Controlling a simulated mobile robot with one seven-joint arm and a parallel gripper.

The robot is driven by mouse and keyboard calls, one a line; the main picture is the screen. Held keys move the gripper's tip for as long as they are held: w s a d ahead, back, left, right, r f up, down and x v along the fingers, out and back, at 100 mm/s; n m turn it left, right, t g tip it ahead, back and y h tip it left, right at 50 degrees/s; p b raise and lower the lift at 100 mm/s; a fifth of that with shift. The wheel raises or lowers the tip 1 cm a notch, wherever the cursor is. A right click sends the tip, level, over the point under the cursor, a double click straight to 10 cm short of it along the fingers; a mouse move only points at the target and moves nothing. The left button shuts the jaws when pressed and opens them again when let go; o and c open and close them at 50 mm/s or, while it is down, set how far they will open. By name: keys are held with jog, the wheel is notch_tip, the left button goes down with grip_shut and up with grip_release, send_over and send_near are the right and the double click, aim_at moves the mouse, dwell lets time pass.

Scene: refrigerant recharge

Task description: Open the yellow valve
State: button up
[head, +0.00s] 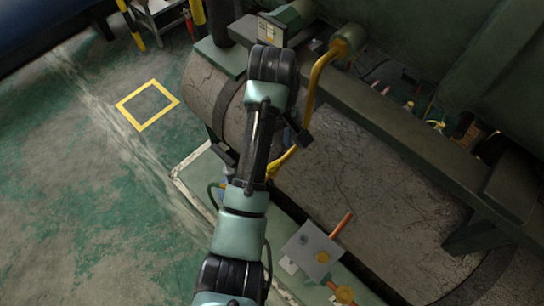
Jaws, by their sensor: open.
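My arm reaches up the middle of the head view, and its links cover part of the scene. My gripper (263,146) is open, with one dark finger showing on each side of the arm; its middle is hidden behind the arm. A yellow pipe (312,88) curves down from a yellow round fitting (347,39) and passes close to the right finger. A yellow piece (281,162) shows at its lower end, partly covered by the arm. I cannot tell which yellow part is the valve, nor whether a finger touches it.
A large grey cylinder (375,205) lies behind the arm, with a green beam (400,125) above it. A grey box (314,250) with a yellow round part and a copper pipe (341,224) stands at lower right. Open floor with a yellow square (124,105) lies left.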

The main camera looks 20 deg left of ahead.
notch_tip(320, 180, up, 6)
jog(key=p, duration=0.5)
jog(key=shift+f, duration=0.1)
dwell(0.4)
